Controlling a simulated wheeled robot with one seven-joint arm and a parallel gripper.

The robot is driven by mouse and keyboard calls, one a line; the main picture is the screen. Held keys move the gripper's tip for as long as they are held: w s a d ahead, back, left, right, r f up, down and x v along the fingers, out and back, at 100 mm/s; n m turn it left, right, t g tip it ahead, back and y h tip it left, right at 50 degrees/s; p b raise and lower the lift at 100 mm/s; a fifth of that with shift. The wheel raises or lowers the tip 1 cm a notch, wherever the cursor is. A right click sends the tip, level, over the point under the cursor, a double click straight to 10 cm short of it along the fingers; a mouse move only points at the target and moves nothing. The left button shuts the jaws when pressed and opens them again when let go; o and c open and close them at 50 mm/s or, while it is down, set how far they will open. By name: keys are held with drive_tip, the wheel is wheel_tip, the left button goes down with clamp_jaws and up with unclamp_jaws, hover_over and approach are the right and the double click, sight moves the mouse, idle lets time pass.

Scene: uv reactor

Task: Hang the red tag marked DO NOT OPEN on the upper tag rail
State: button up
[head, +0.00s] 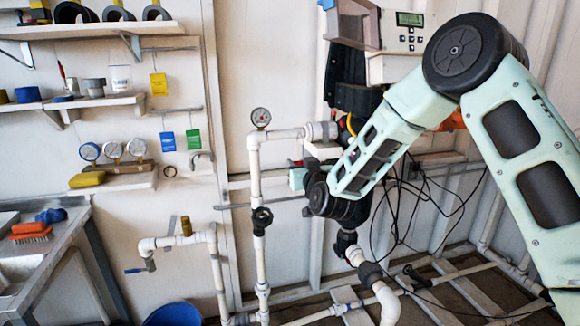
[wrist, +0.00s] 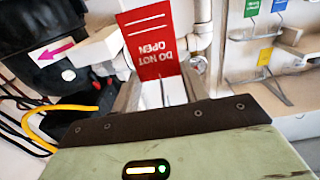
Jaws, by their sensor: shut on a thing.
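The red tag marked DO NOT OPEN (wrist: 156,42) is between the fingers of my gripper (wrist: 160,92) in the wrist view, its lettering upside down there. My gripper is shut on it. The upper tag rail (head: 180,49) is on the wall at the left, up and away from my gripper. A yellow tag (head: 159,84) hangs from it.
A lower rail (head: 184,110) holds a blue tag (head: 167,141) and a green tag (head: 193,139). A white pipe with a gauge (head: 260,118) stands between my gripper and the rails. Shelves (head: 105,102) are left of them. Dark cables (head: 410,195) hang behind my arm.

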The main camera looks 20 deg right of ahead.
drive_tip(key=s+d+f+p, duration=0.3)
drive_tip(key=s+d+f, duration=0.5)
drive_tip(key=s, duration=0.3)
drive_tip(key=shift+s+d+f, duration=0.15)
drive_tip(key=shift+s+d, duration=0.2)
drive_tip(key=shift+d, duration=0.45)
